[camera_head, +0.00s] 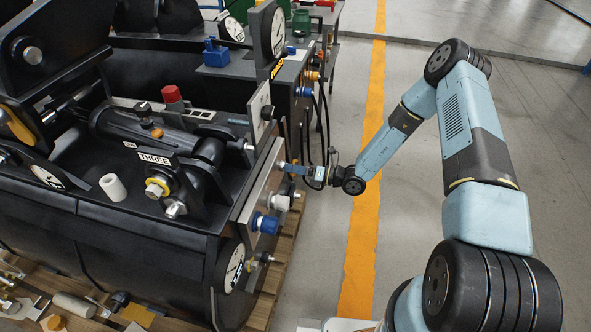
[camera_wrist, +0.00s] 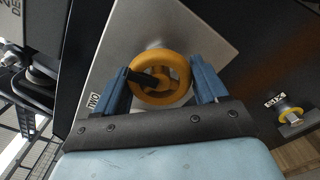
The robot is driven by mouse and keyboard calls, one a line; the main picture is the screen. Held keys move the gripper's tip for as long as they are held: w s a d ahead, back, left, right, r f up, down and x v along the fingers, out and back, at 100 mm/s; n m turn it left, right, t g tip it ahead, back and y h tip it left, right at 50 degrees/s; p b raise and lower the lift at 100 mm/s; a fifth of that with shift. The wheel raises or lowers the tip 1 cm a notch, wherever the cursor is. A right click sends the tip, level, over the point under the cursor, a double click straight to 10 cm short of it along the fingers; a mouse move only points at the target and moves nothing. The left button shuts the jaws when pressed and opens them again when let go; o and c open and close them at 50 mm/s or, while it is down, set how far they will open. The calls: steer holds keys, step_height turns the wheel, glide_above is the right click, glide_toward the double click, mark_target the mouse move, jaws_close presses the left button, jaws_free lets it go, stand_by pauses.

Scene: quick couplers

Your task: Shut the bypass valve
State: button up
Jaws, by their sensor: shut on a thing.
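In the wrist view a yellow handwheel (camera_wrist: 163,77) with a black handle sits on a tilted light grey plate (camera_wrist: 210,25). A label reading TWO is at the plate's left side. I take this wheel for the bypass valve, but no label in view names it so. My gripper (camera_wrist: 163,84) has one blue finger on each side of the wheel and is shut on it. In the head view my gripper (camera_head: 291,169) reaches from the right to the side plate of the black machine. The wheel cannot be made out there.
A blue coupler (camera_head: 267,224) and a whitish coupler (camera_head: 279,202) stick out just below my gripper. Hanging black hoses (camera_head: 322,125) are close behind it. A labelled fitting with a yellow ring (camera_wrist: 288,112) is at right in the wrist view.

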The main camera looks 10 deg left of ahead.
steer(key=shift+f+m, duration=0.15)
steer(key=shift+m, duration=0.85)
steer(key=shift+d, duration=0.1)
steer(key=o, duration=1)
steer(key=d, duration=0.4)
steer(key=s+d, duration=0.1)
steer(key=d, duration=0.4)
steer(key=s+d, duration=0.1)
steer(key=d, duration=0.3)
steer(key=shift+d, duration=0.3)
steer(key=shift+w, duration=0.1)
